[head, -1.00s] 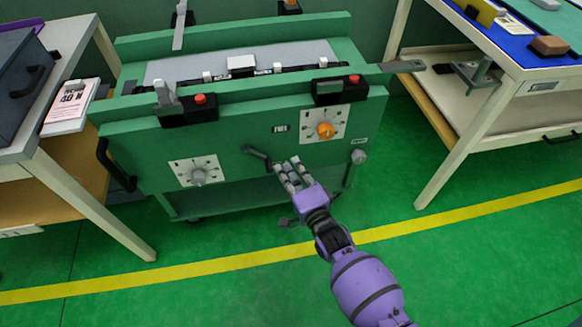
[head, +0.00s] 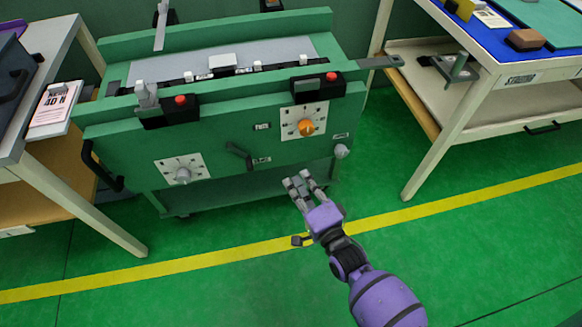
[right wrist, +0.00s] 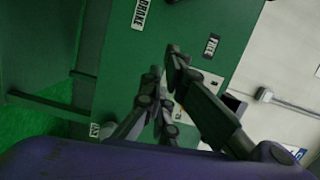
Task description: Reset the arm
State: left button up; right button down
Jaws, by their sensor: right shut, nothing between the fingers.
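My right arm (head: 385,300), purple and black, comes in from the lower right in the head view. Its gripper (head: 303,184) has its grey fingers shut and empty, in front of the lower front of the green cart (head: 110,145). In the picture it is apart from the dark lever (head: 239,156) on the cart's front panel, lower and to the right of it. The right wrist view shows the fingers (right wrist: 163,75) against the green panel, with a BRAKE label (right wrist: 142,13) and a FREE label (right wrist: 211,45). My left gripper is not in view.
The cart carries an orange knob (head: 306,127), a grey knob (head: 183,175) and two red buttons, one at left (head: 180,100). White-legged tables stand at left (head: 75,205) and right (head: 455,135). The green floor (head: 480,240) at right is clear, crossed by a yellow line.

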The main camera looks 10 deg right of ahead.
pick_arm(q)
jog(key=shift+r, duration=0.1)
pick_arm(e)
jog(key=shift+v, duration=0.9)
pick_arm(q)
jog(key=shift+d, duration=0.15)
